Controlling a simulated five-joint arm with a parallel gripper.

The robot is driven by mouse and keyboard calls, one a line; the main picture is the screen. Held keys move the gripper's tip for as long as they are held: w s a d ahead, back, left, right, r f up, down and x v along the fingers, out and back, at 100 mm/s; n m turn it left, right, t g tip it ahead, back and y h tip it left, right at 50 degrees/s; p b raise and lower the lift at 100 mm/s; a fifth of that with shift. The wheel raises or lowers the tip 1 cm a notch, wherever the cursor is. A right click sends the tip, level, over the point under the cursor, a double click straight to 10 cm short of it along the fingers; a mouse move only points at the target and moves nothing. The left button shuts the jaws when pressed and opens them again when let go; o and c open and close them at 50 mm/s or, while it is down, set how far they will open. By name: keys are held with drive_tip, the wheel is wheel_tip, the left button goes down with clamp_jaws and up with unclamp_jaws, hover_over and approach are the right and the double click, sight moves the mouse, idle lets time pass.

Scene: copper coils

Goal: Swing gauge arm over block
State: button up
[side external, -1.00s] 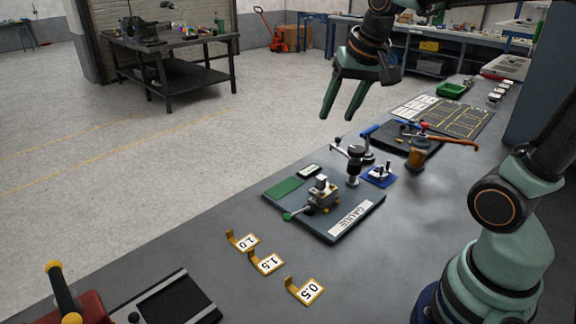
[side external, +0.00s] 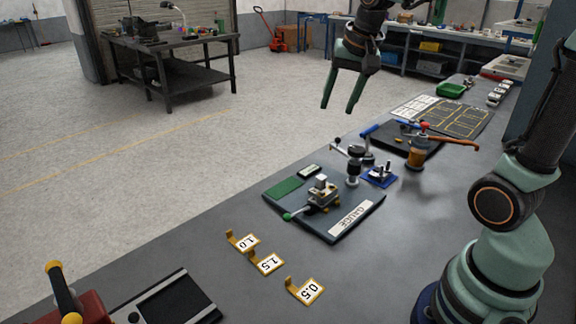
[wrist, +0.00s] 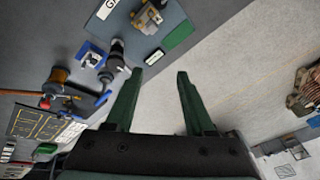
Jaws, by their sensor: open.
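The grey gauge plate (side external: 349,221), labelled GAUGE, lies on the bench and carries a metal block (side external: 322,192) with a green-tipped lever. Behind the block stands the dark gauge post (side external: 353,168), its arm (side external: 340,148) reaching toward the upper left, off the block. In the wrist view the gauge post (wrist: 116,50) is left of my fingers and the block (wrist: 147,18) is near the top. My gripper (side external: 337,108) is open and empty, in the air above and beyond the gauge. In the wrist view its two fingers (wrist: 160,73) are spread with nothing between them.
Yellow tags (side external: 268,262) marked with numbers lie in front of the plate. A blue stand (side external: 380,176) sits right of the post. A black tray with a wooden-handled tool (side external: 450,140) is behind it. Open floor shows beyond the bench's left edge.

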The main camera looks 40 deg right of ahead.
drive_tip(key=w+d+f+m+g, duration=0.1)
drive_tip(key=w+d+f+m, duration=0.1)
drive_tip(key=w+d+m, duration=0.5)
drive_tip(key=m+g, duration=0.1)
drive_tip(key=m, duration=0.3)
approach(339, 138)
drive_tip(key=f, duration=0.2)
drive_tip(key=w+f, duration=0.1)
drive_tip(key=f, duration=0.5)
drive_tip(key=shift+w+d+f, duration=0.2)
drive_tip(key=shift+w+d, duration=0.05)
drive_tip(key=shift+d, duration=0.15)
clamp_jaws()
idle(0.4)
